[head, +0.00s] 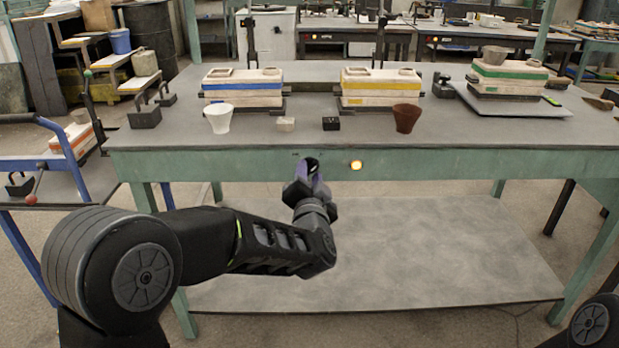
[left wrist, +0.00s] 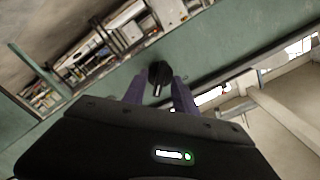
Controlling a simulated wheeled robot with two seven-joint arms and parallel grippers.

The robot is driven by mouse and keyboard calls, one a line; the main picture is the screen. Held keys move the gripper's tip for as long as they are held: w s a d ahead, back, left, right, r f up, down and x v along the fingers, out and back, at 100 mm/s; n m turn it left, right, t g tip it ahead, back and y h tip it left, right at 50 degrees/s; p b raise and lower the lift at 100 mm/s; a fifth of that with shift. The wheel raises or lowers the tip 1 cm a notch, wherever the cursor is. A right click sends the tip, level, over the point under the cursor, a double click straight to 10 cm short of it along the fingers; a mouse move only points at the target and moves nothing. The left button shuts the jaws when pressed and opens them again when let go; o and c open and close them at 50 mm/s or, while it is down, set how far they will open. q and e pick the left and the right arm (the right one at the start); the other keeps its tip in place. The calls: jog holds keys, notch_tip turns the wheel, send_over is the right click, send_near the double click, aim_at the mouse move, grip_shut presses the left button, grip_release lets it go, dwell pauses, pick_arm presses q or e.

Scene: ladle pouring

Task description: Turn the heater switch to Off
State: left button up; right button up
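The heater switch is a round black knob (left wrist: 159,73) with a pale pointer mark, on the green front panel of the table. In the left wrist view it sits just beyond and between the fingertips. My left gripper (left wrist: 158,88) is open, with one purple finger on each side of the knob's near part; I cannot tell whether they touch it. In the head view my left gripper (head: 309,172) is up against the panel and mostly hides the knob. My right gripper is out of view.
On the grey table (head: 265,139) stand a white cup (head: 219,119), a brown cup (head: 406,118), two small blocks and several layered moulds. A blue-framed cart (head: 50,187) stands at left. A lower shelf (head: 400,250) lies beneath. The space before the panel's right half is clear.

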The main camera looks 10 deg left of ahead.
pick_arm(q)
grip_shut()
dwell(0.3)
dwell(0.3)
